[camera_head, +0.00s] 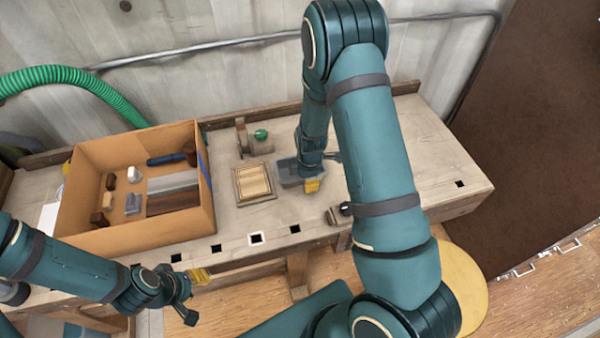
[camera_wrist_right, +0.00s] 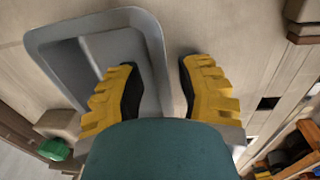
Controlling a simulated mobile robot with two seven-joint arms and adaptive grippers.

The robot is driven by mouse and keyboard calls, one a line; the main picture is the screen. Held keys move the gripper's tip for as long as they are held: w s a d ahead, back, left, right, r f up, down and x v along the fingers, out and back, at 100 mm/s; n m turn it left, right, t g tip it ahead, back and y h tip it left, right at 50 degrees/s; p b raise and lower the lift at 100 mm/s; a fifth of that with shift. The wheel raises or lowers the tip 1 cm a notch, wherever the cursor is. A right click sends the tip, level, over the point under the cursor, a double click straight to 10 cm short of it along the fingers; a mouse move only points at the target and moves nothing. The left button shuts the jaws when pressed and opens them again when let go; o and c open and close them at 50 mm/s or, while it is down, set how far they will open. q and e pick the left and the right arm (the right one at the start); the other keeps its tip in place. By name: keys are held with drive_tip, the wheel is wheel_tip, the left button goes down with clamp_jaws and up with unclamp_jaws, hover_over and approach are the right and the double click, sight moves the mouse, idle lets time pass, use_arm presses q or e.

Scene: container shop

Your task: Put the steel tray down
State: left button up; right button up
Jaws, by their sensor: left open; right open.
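The steel tray (camera_head: 287,174) is a small grey tray with raised walls. It rests on the wooden workbench, partly hidden behind my right arm in the head view. In the right wrist view the tray (camera_wrist_right: 154,42) shows a divider inside. My right gripper (camera_wrist_right: 157,75) is open with yellow-padded fingers. One finger is over the inside of the tray and the other is outside, with the tray's wall between them. I cannot tell if either finger touches it. My left gripper (camera_head: 197,293) is open and empty, in front of the bench's front edge at lower left.
An open cardboard box (camera_head: 140,238) with several items stands at the bench's left. A wooden framed piece (camera_head: 254,183) lies left of the tray. A vise-like block with a green knob (camera_head: 261,134) is behind. The workbench (camera_head: 432,165) is clear at its right end.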

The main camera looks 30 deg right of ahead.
clamp_jaws()
drive_tip(key=shift+r, duration=0.15)
wheel_tip(320, 180, up, 10)
drive_tip(key=shift+f+p, duration=0.1)
drive_tip(key=shift+p, duration=0.8)
drive_tip(key=s+a+r+m+g, duration=0.1)
drive_tip(key=s+a+m, duration=0.3)
drive_tip(key=a+m, duration=0.7)
drive_tip(key=r+m, duration=0.1)
drive_tip(key=m, duration=0.3)
drive_tip(key=shift+a+h, duration=0.2)
drive_tip(key=shift+h, duration=0.2)
